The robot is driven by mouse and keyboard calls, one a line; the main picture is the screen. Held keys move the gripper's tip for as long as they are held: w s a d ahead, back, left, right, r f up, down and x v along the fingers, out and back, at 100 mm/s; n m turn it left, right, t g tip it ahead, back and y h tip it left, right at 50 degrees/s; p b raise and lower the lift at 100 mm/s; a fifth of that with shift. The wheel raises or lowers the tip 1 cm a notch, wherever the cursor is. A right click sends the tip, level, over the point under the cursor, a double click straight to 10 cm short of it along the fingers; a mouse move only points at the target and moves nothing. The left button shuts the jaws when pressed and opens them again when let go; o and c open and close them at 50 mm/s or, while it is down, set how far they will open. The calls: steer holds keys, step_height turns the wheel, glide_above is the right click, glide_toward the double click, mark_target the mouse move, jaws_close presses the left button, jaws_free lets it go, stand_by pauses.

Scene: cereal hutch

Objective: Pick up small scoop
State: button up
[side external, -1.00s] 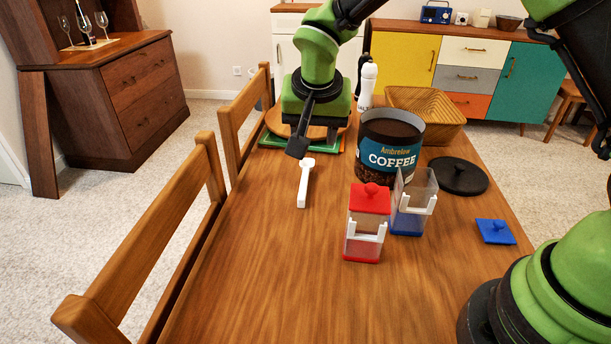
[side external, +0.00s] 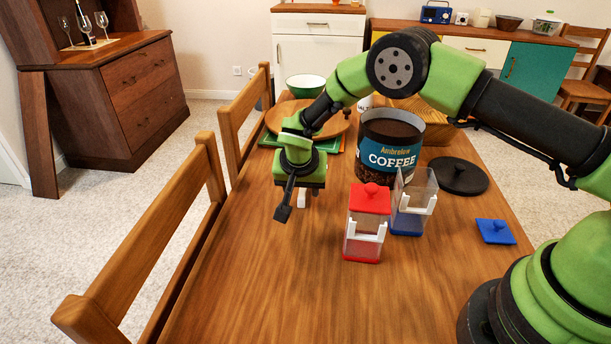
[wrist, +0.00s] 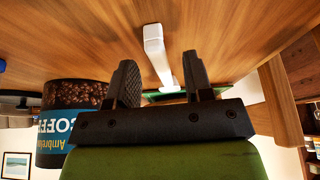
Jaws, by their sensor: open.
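The small white scoop (wrist: 154,42) lies on the wooden table in the wrist view, running between my two fingers. In the side view only a short white piece of the scoop (side external: 302,201) shows, and the rest is hidden behind my gripper. My gripper (side external: 299,203) points down above the scoop, with its dark fingers apart. In the wrist view my gripper (wrist: 160,66) is open with one finger to each side of the scoop. I cannot tell how far the fingertips are above the table.
A coffee canister (side external: 389,148) stands to the right of my gripper. A red-lidded box (side external: 368,212) and a clear box with a blue base (side external: 413,205) stand in front of it. A black lid (side external: 458,176) and a blue lid (side external: 495,231) lie further right. The near table is clear.

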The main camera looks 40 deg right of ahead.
steer(key=shift+w+d+f, duration=0.15)
steer(key=shift+f, duration=0.4)
jaws_close()
steer(key=shift+r, duration=0.1)
step_height(320, 180, up, 10)
